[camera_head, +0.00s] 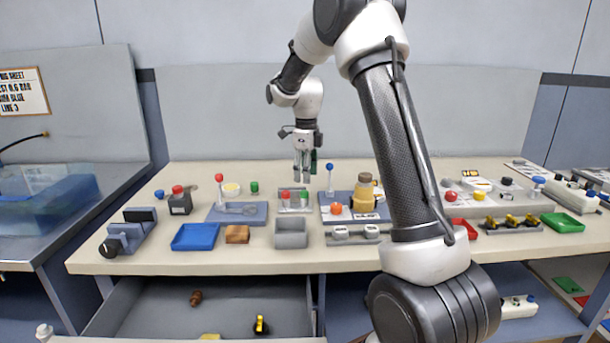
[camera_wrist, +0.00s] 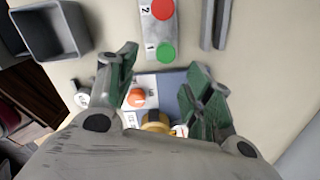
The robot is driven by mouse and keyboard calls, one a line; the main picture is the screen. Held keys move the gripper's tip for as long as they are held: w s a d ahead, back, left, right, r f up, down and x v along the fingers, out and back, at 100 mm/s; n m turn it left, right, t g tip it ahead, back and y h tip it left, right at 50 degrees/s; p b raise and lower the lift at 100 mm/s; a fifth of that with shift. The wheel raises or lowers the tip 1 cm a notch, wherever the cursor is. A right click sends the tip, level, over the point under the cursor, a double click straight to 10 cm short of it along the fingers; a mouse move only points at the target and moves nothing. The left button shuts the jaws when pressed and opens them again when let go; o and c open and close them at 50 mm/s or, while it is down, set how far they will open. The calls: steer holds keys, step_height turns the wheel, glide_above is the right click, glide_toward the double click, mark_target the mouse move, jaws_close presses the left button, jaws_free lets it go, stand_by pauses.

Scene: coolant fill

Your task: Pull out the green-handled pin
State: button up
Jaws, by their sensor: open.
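A round green handle (camera_wrist: 166,53) shows from above in the wrist view, on a grey plate (camera_wrist: 150,28) beside the mark "1". A red one (camera_wrist: 163,9) sits by the mark "2" on the same plate. In the head view this green handle (camera_head: 304,195) is small, below my gripper (camera_head: 303,174). My gripper is open and empty, pointing down above the bench. In the wrist view its green-padded fingers (camera_wrist: 164,62) are spread to either side of the green handle, apart from it. The shaft of the pin is hidden.
A grey open bin (camera_head: 291,233) stands in front of the plate. A blue panel (camera_head: 243,214) with a red-knobbed lever is to the left. Another panel with a blue-knobbed lever (camera_head: 330,168) and an orange knob (camera_head: 336,209) is close on the right. A separate green knob (camera_head: 254,187) stands further left.

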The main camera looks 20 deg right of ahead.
mark_target(304, 192)
steer(key=shift+w+d+f+m, duration=0.1)
steer(key=shift+w+f+m, duration=0.2)
steer(key=shift+f, duration=0.2)
steer(key=shift+w+f+m, duration=0.25)
steer(key=shift+f+m, duration=0.05)
steer(key=shift+f, duration=0.2)
step_height(304, 192, down, 7)
steer(key=shift+f, duration=0.1)
jaws_close()
steer(key=c, duration=0.9)
jaws_free()
steer(key=shift+c, duration=0.3)
steer(key=shift+r, duration=0.45)
steer(key=shift+r, duration=2.85)
